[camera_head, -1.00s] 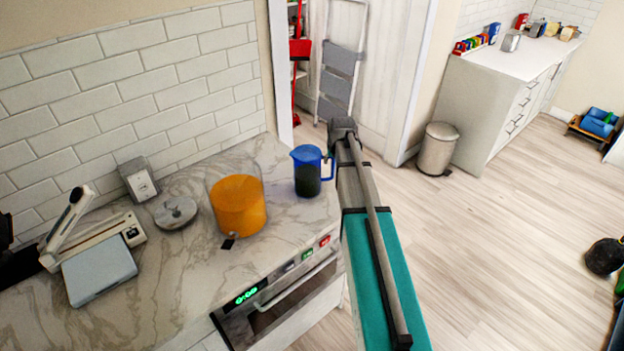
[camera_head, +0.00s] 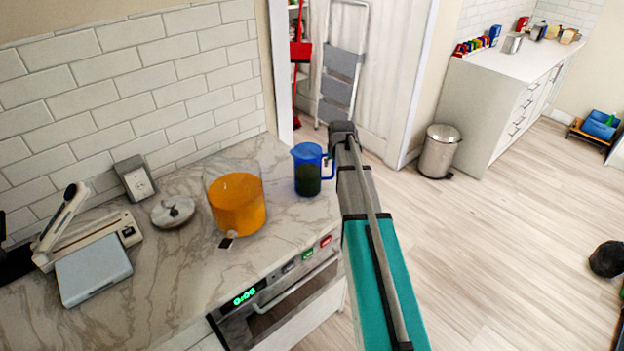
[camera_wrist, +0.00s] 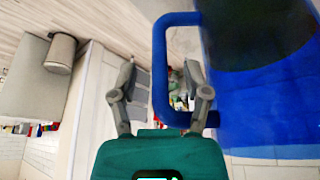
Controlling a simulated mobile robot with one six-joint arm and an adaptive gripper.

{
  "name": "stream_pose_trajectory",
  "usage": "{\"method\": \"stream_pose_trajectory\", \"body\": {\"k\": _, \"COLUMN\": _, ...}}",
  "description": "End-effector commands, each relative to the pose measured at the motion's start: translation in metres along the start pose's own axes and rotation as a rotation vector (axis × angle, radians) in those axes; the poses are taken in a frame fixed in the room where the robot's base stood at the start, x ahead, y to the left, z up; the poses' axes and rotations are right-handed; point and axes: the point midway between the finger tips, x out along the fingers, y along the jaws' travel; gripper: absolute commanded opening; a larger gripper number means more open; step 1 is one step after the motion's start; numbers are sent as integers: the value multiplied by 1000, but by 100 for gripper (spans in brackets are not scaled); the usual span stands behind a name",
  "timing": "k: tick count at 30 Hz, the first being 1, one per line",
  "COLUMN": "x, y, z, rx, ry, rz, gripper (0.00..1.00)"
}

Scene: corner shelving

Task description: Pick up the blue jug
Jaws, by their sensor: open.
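The blue jug (camera_head: 308,170) stands upright near the right edge of the marble counter, with dark contents in its lower part and its handle facing right toward my arm. In the wrist view the jug (camera_wrist: 262,110) fills the right side, and its blue handle reaches left between my fingers. My gripper (camera_wrist: 168,84) is open, with one finger left of the handle's upright bar and the other inside or in front of the handle loop; I cannot tell the depth. In the head view my gripper is mostly hidden behind the end of my arm.
A clear container of orange contents (camera_head: 238,204) stands left of the jug. A round metal lid (camera_head: 173,211), a scale (camera_head: 93,271) and a wall socket box (camera_head: 135,178) are further left. An oven (camera_head: 275,300) sits under the counter. A bin (camera_head: 439,151) and open floor lie right.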

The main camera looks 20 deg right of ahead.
Motion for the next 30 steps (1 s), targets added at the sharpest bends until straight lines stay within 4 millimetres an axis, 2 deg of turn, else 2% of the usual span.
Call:
{"method": "stream_pose_trajectory", "body": {"k": 1, "x": 7, "y": 0, "z": 1, "rx": 0, "ry": 0, "rz": 0, "gripper": 61}}
{"method": "stream_pose_trajectory", "body": {"k": 6, "x": 14, "y": 0, "z": 0, "rx": 0, "ry": 0, "rz": 0, "gripper": 61}}
{"method": "stream_pose_trajectory", "body": {"k": 26, "x": 14, "y": 1, "z": 0, "rx": 1, "ry": 0, "rz": 1, "gripper": 61}}
{"method": "stream_pose_trajectory", "body": {"k": 30, "x": 14, "y": 1, "z": 0, "rx": 1, "ry": 0, "rz": 1, "gripper": 35}}
